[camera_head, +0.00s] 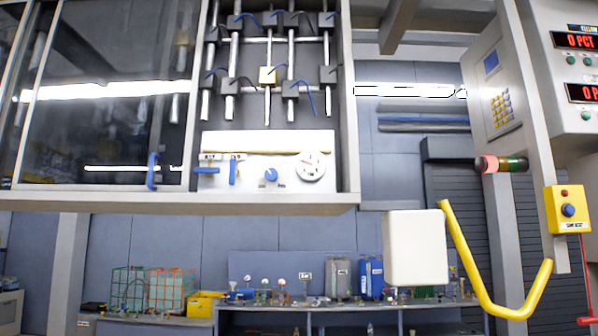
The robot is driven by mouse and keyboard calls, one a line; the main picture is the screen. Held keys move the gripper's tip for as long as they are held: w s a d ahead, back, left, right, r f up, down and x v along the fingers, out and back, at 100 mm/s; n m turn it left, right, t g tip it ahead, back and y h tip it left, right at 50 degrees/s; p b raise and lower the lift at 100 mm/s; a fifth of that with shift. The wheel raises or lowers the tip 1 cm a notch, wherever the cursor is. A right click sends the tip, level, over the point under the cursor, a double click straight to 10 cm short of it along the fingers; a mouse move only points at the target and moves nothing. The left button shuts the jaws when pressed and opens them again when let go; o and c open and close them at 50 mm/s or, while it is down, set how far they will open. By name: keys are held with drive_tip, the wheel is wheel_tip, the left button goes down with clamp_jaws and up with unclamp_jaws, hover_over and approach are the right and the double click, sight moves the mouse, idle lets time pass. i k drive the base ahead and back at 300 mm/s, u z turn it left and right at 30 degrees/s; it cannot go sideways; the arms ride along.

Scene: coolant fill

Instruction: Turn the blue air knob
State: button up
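A round blue knob (271,174) sits on the white panel (340,180) at the bottom of the open cabinet, with small labels under it that are too small to read. To its left are two blue lever handles, one lying level (207,170) and one upright (234,172), under small labels. To its right is a round white dial gauge (311,165) with a red needle. I cannot read which control is labelled air. My gripper is not in view.
A dark glass sliding door (95,90) with a blue handle (152,171) covers the cabinet's left part. A white box (415,248) and a bent yellow rail (465,255) stand right of and below the cabinet. A control panel (570,75) is far right. A cluttered workbench (340,306) lies behind.

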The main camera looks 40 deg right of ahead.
sight(271, 174)
drive_tip(key=z, duration=2.35)
drive_tip(key=k, duration=0.85)
drive_tip(key=u, duration=0.95)
drive_tip(key=i, duration=0.4)
drive_tip(key=u, duration=0.1)
